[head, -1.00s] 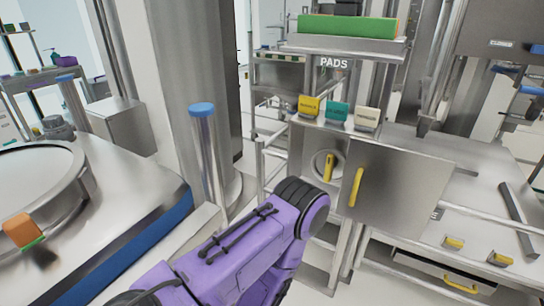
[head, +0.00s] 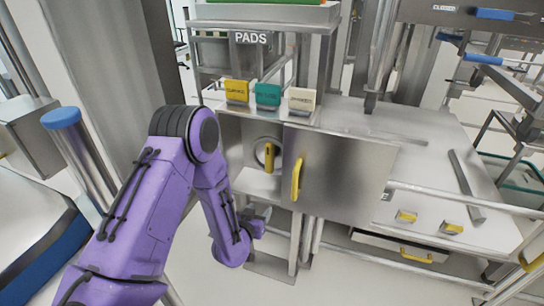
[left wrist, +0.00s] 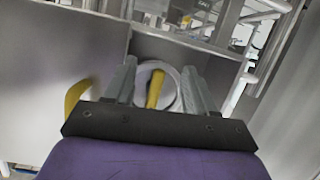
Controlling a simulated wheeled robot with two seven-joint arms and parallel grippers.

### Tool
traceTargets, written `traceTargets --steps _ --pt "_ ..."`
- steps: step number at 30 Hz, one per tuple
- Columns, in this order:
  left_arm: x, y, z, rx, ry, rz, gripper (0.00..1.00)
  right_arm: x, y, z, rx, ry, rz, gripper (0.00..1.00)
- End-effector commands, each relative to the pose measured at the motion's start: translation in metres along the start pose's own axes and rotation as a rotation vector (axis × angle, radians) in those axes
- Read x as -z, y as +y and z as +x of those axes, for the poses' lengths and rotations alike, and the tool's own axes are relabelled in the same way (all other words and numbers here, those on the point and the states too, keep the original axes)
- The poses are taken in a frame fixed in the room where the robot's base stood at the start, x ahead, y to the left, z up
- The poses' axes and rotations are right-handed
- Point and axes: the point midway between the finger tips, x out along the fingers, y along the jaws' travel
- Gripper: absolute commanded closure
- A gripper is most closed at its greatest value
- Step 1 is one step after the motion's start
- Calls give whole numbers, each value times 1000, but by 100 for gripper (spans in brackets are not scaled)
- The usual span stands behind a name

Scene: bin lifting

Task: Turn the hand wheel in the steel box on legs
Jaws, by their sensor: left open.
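The steel box on legs (head: 235,128) stands in the middle of the head view, its door (head: 345,178) swung open to the right. The round hand wheel (head: 278,150) with its yellow grip (head: 268,158) shows inside the opening. My left arm reaches in front of the box from the left and bends downward; its fingers are not clear in the head view. In the left wrist view my left gripper (left wrist: 159,68) is open. The wheel (left wrist: 173,92) and its yellow grip (left wrist: 155,89) appear between the fingers, apparently beyond them. My right gripper is not in view.
The open door's yellow handle (head: 297,179) sticks out right of the opening. Yellow, green and white label blocks stand on the box. A blue-capped post (head: 85,150) is at left. A steel bench (head: 440,150) with a rail is at right.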

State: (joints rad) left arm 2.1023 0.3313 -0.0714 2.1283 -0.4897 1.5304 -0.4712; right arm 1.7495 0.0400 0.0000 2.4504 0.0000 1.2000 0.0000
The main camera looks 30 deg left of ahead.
Motion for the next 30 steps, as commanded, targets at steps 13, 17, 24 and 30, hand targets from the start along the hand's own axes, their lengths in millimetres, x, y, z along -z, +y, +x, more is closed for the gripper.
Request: traceTargets --steps 13,17,24,30 --pt "131 -12 76 -21 340 89 45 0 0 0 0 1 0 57" --pt "139 -11 104 -21 337 91 45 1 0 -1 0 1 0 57" --pt "148 -9 132 -22 334 90 45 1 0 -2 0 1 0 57" --pt "148 -8 135 -23 332 89 45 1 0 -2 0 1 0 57"
